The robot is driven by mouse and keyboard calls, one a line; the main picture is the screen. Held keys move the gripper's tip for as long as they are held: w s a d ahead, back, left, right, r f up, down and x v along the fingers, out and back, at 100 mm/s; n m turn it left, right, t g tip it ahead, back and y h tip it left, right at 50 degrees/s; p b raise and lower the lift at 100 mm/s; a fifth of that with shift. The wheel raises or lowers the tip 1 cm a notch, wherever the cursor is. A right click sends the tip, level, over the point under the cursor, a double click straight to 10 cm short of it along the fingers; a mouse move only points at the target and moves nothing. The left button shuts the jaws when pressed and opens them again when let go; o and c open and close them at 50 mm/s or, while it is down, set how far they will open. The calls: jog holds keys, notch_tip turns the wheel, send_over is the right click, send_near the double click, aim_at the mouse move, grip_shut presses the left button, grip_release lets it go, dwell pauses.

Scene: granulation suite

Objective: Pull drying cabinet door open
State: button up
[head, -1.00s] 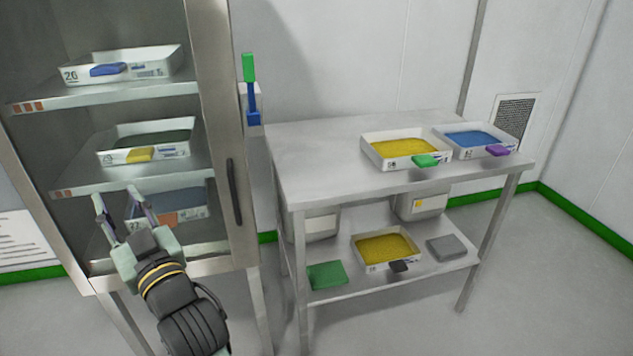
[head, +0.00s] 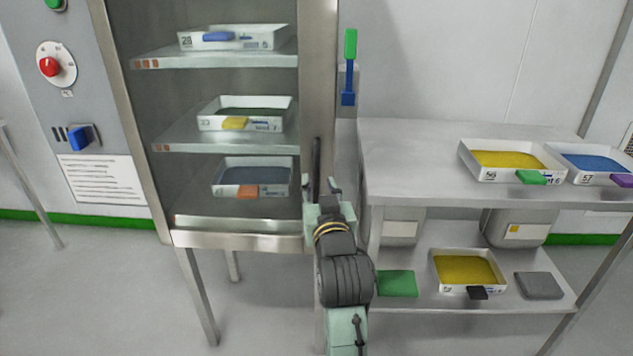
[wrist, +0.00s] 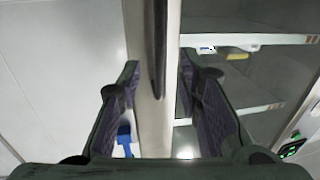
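The drying cabinet (head: 318,60) stands left of centre in the head view, its glass-fronted door shut, with trays on shelves showing behind it. The dark vertical door handle (head: 316,160) is on the right frame of the door. My gripper (head: 321,186) is open in front of the lower part of the handle. In the wrist view the handle (wrist: 159,45) runs down between the two spread fingers (wrist: 157,90), with its lower end near fingertip level. No contact with the handle shows; the exact gap in depth cannot be told.
A steel table (head: 400,135) with trays and a lower shelf stands close on the right. A green and blue tool (head: 349,65) hangs on the wall. Floor at front left is clear.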

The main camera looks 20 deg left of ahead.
aim_at(316, 174)
jog(key=x, duration=0.6)
jog(key=shift+r+p, duration=0.2)
jog(key=shift+p, duration=0.2)
jog(key=shift+c, duration=0.2)
jog(key=shift+s, duration=0.1)
grip_shut()
